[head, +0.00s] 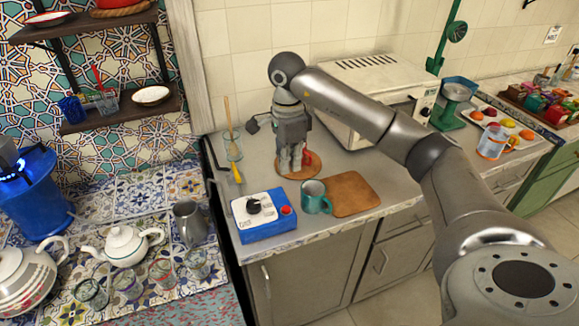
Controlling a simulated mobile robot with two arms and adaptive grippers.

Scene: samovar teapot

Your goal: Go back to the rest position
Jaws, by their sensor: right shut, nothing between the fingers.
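My right arm reaches in from the lower right, and its gripper (291,168) points down over a round wooden board (297,175) on the grey counter. The gripper is shut, with nothing seen between its fingers. A small red object (307,157) shows just beside the fingers; I cannot tell whether they touch it. My left gripper is not in view. A white teapot (123,246) stands on the tiled surface at lower left.
A blue box with a knob (263,215), a teal mug (314,197) and a cutting board (351,193) lie in front of the gripper. A glass with utensils (232,145) stands left; a white oven (370,95) stands behind right. A metal pitcher (189,222) and several glasses are at lower left.

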